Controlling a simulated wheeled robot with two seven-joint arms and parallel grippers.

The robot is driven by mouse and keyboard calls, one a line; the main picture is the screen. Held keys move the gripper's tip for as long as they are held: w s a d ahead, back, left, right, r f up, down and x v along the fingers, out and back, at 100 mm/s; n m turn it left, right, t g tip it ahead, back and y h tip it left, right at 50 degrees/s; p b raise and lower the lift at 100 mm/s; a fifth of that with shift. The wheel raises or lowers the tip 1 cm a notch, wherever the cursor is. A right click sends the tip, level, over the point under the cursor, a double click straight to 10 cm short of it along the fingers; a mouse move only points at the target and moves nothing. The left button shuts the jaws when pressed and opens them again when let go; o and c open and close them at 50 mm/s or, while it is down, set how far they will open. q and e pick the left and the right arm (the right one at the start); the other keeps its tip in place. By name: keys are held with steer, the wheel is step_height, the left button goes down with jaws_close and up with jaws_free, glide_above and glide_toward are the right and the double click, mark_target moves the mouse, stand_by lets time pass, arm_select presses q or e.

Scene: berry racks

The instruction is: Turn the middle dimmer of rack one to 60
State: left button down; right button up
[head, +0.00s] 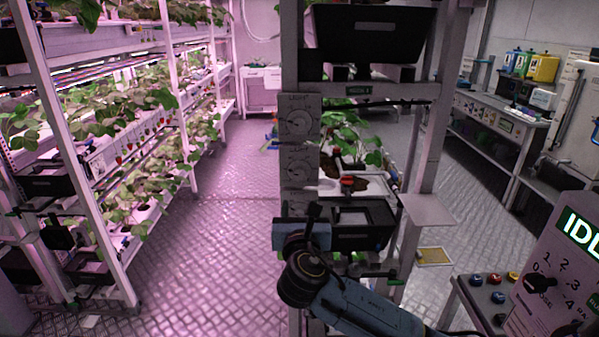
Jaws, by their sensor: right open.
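A rack post in the middle of the head view carries a column of grey dimmer panels. The top dimmer (297,122) has a round knob under a "LIGHT" heading. The middle dimmer (298,166) sits below it with its knob in plain sight; its setting is too small to read. My left gripper is out of view.
The rack holds strawberry plants (350,140), a black bin (368,32) and a black tray (365,225). A planted rack (95,215) stands at left. A control panel (555,270) reading "IDL" stands at right. The floor (225,240) between the racks is mostly clear.

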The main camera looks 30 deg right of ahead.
mark_target(299, 176)
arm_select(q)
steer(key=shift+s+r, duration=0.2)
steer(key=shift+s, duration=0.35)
arm_select(e)
steer(key=x, duration=1.3)
steer(key=shift+w+d+r, duration=0.1)
steer(key=shift+r, duration=0.3)
steer(key=c, duration=1)
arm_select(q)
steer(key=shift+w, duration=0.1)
